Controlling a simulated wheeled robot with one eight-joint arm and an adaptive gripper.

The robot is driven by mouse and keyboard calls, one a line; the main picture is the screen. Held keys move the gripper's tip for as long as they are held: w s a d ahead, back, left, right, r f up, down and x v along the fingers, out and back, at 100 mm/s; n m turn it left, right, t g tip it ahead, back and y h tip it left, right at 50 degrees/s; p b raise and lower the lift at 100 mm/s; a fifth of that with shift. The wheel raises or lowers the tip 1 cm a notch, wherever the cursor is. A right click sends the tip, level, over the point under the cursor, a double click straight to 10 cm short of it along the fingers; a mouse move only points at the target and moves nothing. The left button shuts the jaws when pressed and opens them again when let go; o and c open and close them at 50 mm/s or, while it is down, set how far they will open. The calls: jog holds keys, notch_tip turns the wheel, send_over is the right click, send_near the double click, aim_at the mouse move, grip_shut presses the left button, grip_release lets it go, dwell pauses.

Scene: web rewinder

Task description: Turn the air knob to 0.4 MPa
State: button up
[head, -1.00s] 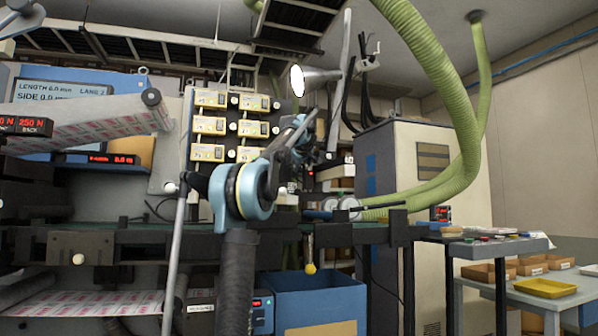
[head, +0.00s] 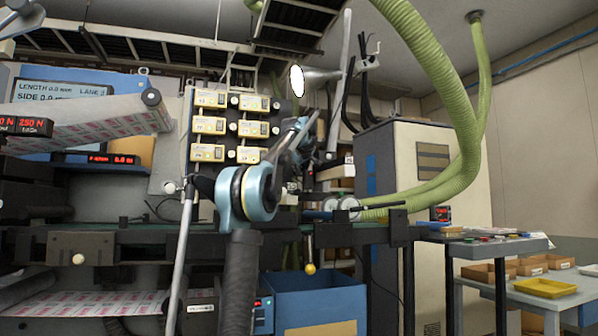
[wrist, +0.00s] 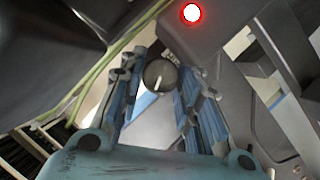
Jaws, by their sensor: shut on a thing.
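In the wrist view the air knob (wrist: 153,84) is a round dark knob with a white pointer line, which stands close to upright, tilted slightly. My gripper (wrist: 162,70) has its blue fingers on both sides of the knob and is shut on it. Some lettering shows beside the knob but is too small to read. In the head view my gripper (head: 303,135) is at the far end of my arm, right of the yellow-faced modules. My own arm hides part of that area, and I cannot make out the knob there.
A glowing red light (wrist: 192,12) shows above the knob in the wrist view. Grey metal parts (wrist: 268,120) stand close on the right. In the head view, round gauges (head: 348,204) sit low right of my arm, and a blue bin (head: 345,300) stands below.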

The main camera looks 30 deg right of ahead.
jog(key=shift+m+y, duration=0.7)
jog(key=shift+m, duration=0.1)
jog(key=o, duration=1.1)
jog(key=shift+c, duration=0.2)
jog(key=s+a+r+n, duration=0.1)
jog(key=s+a+r, duration=0.1)
jog(key=s+a, duration=0.2)
jog(key=s+a+r+n+h, duration=0.1)
jog(key=s+a+r, duration=0.2)
jog(key=s, duration=0.7)
jog(key=shift+s+a+h, duration=0.2)
jog(key=shift+a+h, duration=0.1)
jog(key=shift+a, duration=0.35)
